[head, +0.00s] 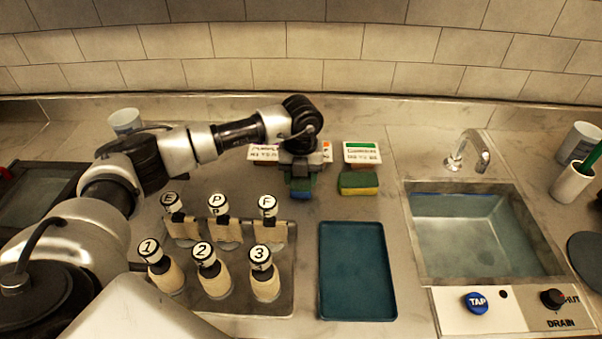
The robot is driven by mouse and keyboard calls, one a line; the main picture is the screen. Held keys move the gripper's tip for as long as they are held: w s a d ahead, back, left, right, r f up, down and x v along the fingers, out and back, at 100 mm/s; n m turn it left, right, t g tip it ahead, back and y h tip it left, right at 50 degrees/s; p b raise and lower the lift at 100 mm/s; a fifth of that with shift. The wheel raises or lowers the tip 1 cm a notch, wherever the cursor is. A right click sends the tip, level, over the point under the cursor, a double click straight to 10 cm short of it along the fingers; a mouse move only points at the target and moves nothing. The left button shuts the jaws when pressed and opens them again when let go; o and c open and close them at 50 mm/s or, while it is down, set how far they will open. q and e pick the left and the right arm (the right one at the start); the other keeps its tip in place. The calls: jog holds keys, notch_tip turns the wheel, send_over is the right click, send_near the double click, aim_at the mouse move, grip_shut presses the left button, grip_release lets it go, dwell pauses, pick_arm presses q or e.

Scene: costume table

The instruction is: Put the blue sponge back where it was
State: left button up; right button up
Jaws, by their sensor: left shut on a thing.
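My left gripper (300,177) reaches across the counter from the left and points down in front of the wall cards. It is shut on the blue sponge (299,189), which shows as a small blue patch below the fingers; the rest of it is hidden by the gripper. I cannot tell whether the sponge touches the counter. A white label card (263,153) stands behind it, partly covered by my wrist. My right gripper is not in view.
A green and yellow sponge (358,183) lies just right of my gripper, before another label card (361,152). An empty teal tray (356,270) lies in front. A rack of several labelled tools (287,292) stands front left. The sink (481,235) is at right.

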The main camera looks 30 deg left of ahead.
pick_arm(q)
jog(key=shift+f, duration=0.2)
jog(key=shift+f, duration=0.25)
jog(key=o, duration=0.8)
jog(key=shift+r, duration=0.1)
jog(key=shift+r, duration=0.15)
notch_tip(320, 180, up, 12)
jog(key=shift+r+b, duration=0.1)
jog(key=shift+b, duration=0.65)
